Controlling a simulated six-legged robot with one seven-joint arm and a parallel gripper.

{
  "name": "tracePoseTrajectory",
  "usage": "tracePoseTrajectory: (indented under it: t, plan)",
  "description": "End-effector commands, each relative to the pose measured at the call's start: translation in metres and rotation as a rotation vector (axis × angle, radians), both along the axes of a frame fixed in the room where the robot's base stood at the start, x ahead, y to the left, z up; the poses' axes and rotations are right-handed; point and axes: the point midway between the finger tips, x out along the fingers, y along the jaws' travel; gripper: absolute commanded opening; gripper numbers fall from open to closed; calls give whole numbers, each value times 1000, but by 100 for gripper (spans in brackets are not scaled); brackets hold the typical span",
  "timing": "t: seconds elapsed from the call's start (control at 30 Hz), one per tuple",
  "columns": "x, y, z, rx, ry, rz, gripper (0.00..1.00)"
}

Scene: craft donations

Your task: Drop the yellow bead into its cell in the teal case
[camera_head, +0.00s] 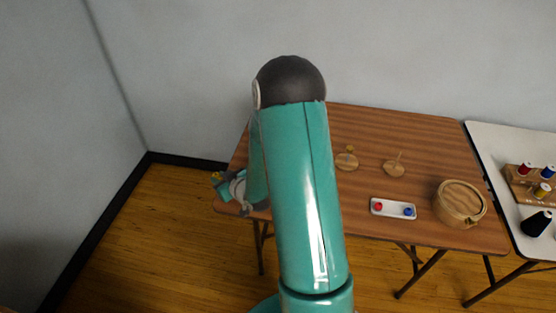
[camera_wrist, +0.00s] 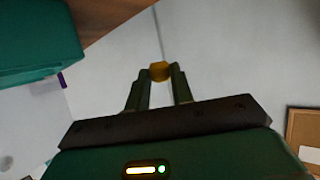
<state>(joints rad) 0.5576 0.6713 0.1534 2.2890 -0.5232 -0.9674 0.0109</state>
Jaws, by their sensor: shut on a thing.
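My gripper (camera_wrist: 161,75) is shut on the yellow bead (camera_wrist: 159,71), which sits between its fingertips in the wrist view. A large teal block (camera_wrist: 38,42) fills the upper left of the wrist view, apart from the bead. It may be the teal case, but I cannot be sure. No cells of the case show in either view, and my arm covers part of the table.
The brown table (camera_head: 400,130) holds two wooden peg stands (camera_head: 394,169), one with a yellow piece. A white tray (camera_head: 392,213) holds red and blue beads. A round wooden box (camera_head: 459,203) stands at right. A white table (camera_head: 500,145) carries a thread spool rack (camera_head: 520,184).

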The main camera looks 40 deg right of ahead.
Motion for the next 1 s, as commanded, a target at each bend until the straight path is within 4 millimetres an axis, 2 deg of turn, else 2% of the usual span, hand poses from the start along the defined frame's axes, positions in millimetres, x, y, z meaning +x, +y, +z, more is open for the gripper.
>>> tracePoseTrajectory:
  t: [0.03,0.2,0.4,0.5,0.7,0.87,1.0]
  plan:
    - [-7,-21,7,-3,-2,-2,2]
    - [-36,-76,21,-2,-1,21,2]
    - [-81,-134,32,-2,-1,44,2]
    - [-102,-155,35,0,-1,52,2]
    - [-125,-176,38,1,-1,61,2]
    - [-126,-177,30,3,0,66,2]
    - [-125,-177,14,5,0,65,2]
